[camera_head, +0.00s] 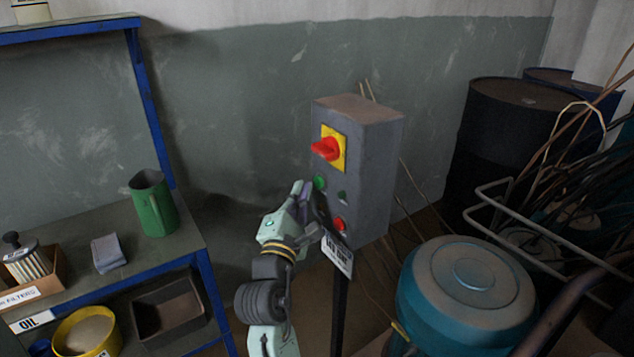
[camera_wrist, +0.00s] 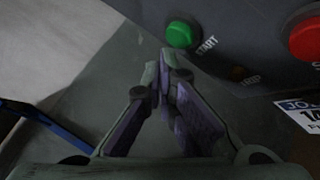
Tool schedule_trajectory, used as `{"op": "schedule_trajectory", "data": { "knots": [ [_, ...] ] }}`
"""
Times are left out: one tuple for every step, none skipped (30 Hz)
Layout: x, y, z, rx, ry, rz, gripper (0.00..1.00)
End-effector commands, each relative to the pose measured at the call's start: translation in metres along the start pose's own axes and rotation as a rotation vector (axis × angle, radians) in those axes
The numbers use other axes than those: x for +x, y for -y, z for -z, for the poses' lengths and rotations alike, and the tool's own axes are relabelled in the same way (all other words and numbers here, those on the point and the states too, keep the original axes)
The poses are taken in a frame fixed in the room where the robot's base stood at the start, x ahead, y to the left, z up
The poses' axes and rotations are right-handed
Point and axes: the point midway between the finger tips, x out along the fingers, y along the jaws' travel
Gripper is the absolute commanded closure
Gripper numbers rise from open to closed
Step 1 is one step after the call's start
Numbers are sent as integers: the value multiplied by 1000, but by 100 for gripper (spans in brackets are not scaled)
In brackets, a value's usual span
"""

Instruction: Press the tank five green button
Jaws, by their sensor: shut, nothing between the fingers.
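The grey control box (camera_head: 362,165) stands on a post in the middle of the head view. Its green button (camera_head: 320,183) is on the left of the front face. In the wrist view the green button (camera_wrist: 180,35) is marked START. My gripper (camera_head: 303,188) is shut and empty, close to the left of the green button. In the wrist view my fingertips (camera_wrist: 165,62) point toward the button and lie just below it in the picture. I cannot tell whether they touch it. No tank number is readable.
A teal tank (camera_head: 465,290) stands right. A shelf with a green jug (camera_head: 153,204) stands left.

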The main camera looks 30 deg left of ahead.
Motion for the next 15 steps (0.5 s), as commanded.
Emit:
{"op": "schedule_trajectory", "data": {
  "knots": [
    [2,0,-2,-1,0,2,100],
    [2,1,-2,-1,0,2,100],
    [3,1,-3,-2,0,2,100],
    [4,2,-4,-2,0,2,100],
    [5,2,-4,-2,0,2,100],
    [5,3,-4,-2,0,2,100],
    [6,4,-4,-2,0,1,100],
    [6,4,-4,-1,0,1,100],
    [5,4,-4,-1,0,0,100],
    [5,4,-4,-1,0,0,100],
    [5,4,-4,-1,0,0,100],
    [5,4,-4,-1,0,0,100],
    [5,4,-4,-1,0,0,100],
    [5,4,-4,-1,0,0,100],
    [5,4,-4,0,0,0,100]
  ]
}}
